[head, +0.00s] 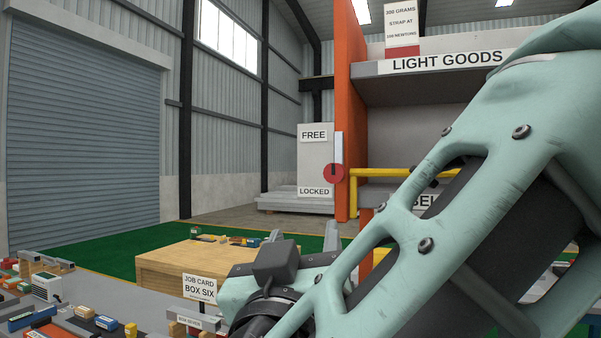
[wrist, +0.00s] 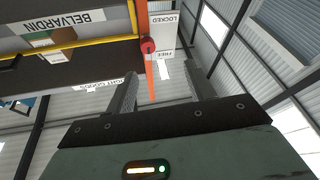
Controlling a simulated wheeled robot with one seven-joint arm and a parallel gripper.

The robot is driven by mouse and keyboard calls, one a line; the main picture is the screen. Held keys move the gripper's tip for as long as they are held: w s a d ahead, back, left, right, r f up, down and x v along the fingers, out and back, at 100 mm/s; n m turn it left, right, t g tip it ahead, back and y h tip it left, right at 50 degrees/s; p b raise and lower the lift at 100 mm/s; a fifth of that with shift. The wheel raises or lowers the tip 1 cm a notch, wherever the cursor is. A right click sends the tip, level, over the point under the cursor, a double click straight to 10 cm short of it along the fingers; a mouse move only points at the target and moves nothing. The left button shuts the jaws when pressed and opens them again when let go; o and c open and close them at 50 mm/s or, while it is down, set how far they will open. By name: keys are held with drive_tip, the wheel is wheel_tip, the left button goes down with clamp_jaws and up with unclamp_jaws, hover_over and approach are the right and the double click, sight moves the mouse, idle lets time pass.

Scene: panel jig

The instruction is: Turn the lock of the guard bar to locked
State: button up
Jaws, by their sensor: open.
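The lock is a red round disc (head: 334,173) on the orange post's edge, with a pale upright piece (head: 339,148) rising from it towards the FREE label (head: 313,135). The LOCKED label (head: 314,191) is lower on the same pale panel. The yellow guard bar (head: 400,172) runs right from the lock area, partly hidden by my arm. My gripper (head: 304,242) is in front of and below the lock, apart from it, open and empty. In the upside-down wrist view, the red disc (wrist: 148,47) lies beyond the open fingers (wrist: 163,85).
The orange post (head: 357,120) and the LIGHT GOODS shelf (head: 440,64) stand behind my arm. A wooden block table (head: 180,268) is left of my gripper. Green floor lies beyond.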

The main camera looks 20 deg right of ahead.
drive_tip(key=d+r+m+h, duration=0.1)
drive_tip(key=h, duration=0.1)
drive_tip(key=p, duration=0.8)
approach(333, 176)
drive_tip(key=shift+g, duration=0.3)
drive_tip(key=x, duration=0.4)
drive_tip(key=r+x, duration=0.1)
drive_tip(key=x, duration=0.4)
drive_tip(key=shift+s+a, duration=0.1)
drive_tip(key=shift+s, duration=0.05)
drive_tip(key=shift+w+d+r+p, duration=0.15)
drive_tip(key=shift+w+d+p, duration=0.2)
drive_tip(key=shift+w, duration=0.25)
clamp_jaws()
drive_tip(key=shift+w+b, duration=0.1)
drive_tip(key=shift+b, duration=0.2)
